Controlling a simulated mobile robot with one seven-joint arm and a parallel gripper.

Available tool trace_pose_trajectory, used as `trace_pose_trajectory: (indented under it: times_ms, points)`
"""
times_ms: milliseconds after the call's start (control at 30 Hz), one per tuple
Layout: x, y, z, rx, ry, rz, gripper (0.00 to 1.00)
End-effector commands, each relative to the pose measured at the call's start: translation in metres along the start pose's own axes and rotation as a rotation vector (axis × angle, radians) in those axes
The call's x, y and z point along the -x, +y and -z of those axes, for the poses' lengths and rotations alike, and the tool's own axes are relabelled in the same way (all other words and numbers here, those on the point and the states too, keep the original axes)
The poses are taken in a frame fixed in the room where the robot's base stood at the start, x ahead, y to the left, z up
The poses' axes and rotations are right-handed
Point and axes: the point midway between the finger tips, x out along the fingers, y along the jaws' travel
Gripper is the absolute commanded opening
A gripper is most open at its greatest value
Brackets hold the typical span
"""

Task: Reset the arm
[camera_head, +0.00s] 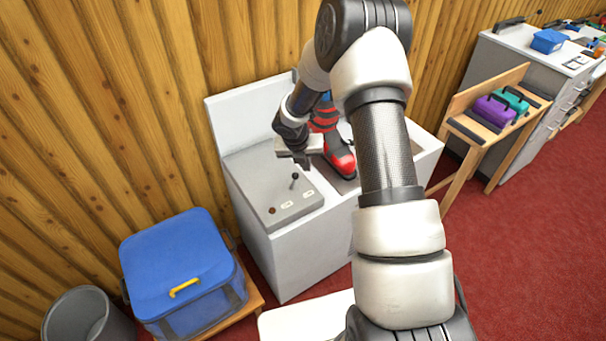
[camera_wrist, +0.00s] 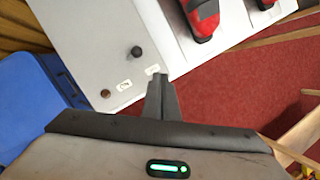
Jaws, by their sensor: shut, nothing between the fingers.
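My arm reaches from the lower right over the white bench (camera_head: 290,262) in the head view. My gripper (camera_head: 302,162) is above the bench, near a grey control box (camera_head: 290,203) with a small black-knobbed lever. In the wrist view my gripper (camera_wrist: 161,82) has its fingers together with nothing between them. The lever (camera_wrist: 136,52) and a brown button (camera_wrist: 106,93) show just beyond the fingertips. The gripper appears apart from the lever.
A blue cooler (camera_head: 178,262) sits on a low wooden stand at left, beside a grey bin (camera_head: 88,318). A wooden rack (camera_head: 485,133) with purple and teal cases stands at right, before a grey cabinet (camera_head: 505,62). Red carpet (camera_head: 520,250) is clear at right.

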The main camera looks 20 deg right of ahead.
Motion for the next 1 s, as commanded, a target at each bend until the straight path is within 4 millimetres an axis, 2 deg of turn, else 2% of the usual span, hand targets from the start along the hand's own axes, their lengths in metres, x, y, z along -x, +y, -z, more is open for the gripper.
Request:
trace_pose_trajectory:
  times_ms: [100,200,467,567,667,767,800,867,1000]
  points:
    - [0.018,-0.009,-0.006,-0.002,-0.001,0.000,0.00]
    - [0.026,-0.012,-0.008,-0.001,0.000,0.001,0.00]
    - [0.034,-0.015,-0.010,-0.010,-0.001,0.002,0.00]
    - [0.056,-0.021,-0.016,-0.098,-0.017,0.013,0.00]
    - [0.102,-0.035,-0.023,-0.299,-0.044,0.030,0.00]
    - [0.162,-0.053,-0.022,-0.591,-0.076,0.040,0.00]
    - [0.186,-0.061,-0.019,-0.719,-0.087,0.039,0.00]
    - [0.220,-0.072,-0.010,-0.909,-0.100,0.033,0.00]
    - [0.292,-0.092,0.021,-1.359,-0.112,-0.009,0.00]
